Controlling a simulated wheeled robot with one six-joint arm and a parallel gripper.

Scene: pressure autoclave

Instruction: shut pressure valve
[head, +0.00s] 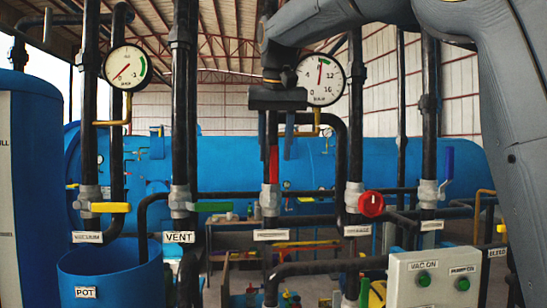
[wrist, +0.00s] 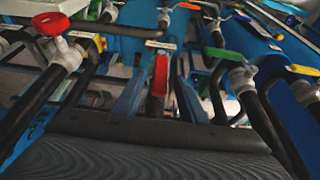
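The pressure valve has a red lever (head: 273,166) that stands upright, in line with its dark vertical pipe. Its grey valve body (head: 270,198) sits just below, above a white label. My gripper (head: 276,150) hangs in front of the pipe, palm above the lever, with two blue fingers pointing down. The fingers are apart. In the wrist view the red lever (wrist: 159,76) shows between the two open fingers (wrist: 158,95), with a gap on each side. No contact shows.
To the left are a green vent lever (head: 212,206) and a yellow lever (head: 111,207). To the right are a red round handle (head: 371,204) and a blue lever (head: 449,163). Gauges (head: 125,68) (head: 320,79) hang above. A control box (head: 434,280) stands lower right.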

